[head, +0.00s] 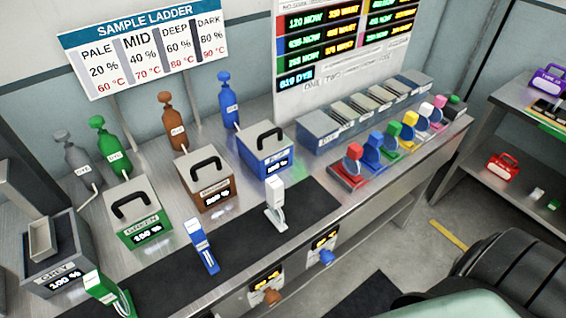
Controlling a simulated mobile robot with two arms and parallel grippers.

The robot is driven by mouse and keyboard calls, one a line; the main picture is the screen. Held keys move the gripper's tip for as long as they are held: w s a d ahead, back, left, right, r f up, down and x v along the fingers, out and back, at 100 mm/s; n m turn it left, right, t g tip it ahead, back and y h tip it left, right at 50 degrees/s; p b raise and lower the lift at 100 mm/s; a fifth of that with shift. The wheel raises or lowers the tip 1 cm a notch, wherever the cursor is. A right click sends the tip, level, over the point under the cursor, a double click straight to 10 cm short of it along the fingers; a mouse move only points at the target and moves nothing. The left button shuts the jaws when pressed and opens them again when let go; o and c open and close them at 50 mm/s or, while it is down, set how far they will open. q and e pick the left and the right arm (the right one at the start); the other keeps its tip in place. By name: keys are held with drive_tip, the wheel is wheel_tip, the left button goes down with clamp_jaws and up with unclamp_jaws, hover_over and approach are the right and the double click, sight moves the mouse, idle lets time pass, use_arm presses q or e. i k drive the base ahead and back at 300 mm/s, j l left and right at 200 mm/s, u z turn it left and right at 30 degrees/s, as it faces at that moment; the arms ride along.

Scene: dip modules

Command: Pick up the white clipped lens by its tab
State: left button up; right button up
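A clip with a white tab (275,187) stands on the black mat (323,207) near the middle of the bench, with a pale curved lens (276,217) below the tab. Its tab points up and nothing touches it. A second whitish tab (426,109) shows in the row of coloured clips at the bench's right end, above a blue disc. Neither of my grippers is in view.
Blue (201,246) and green (101,288) clips stand on the mat to the left. Handled tanks in green (145,230), brown (214,197) and blue (268,168) stand behind. The clip row includes a red-tabbed clip (354,152). Bare mat surrounds the white clip.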

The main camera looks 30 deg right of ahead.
sight(274, 186)
drive_tip(key=l+z, duration=0.1)
drive_tip(key=z, duration=0.7)
drive_tip(key=k+j+u, duration=0.1)
drive_tip(key=k+u, duration=0.35)
drive_tip(key=k+j+u, duration=0.15)
drive_tip(key=k+u, duration=0.25)
drive_tip(key=i, duration=0.1)
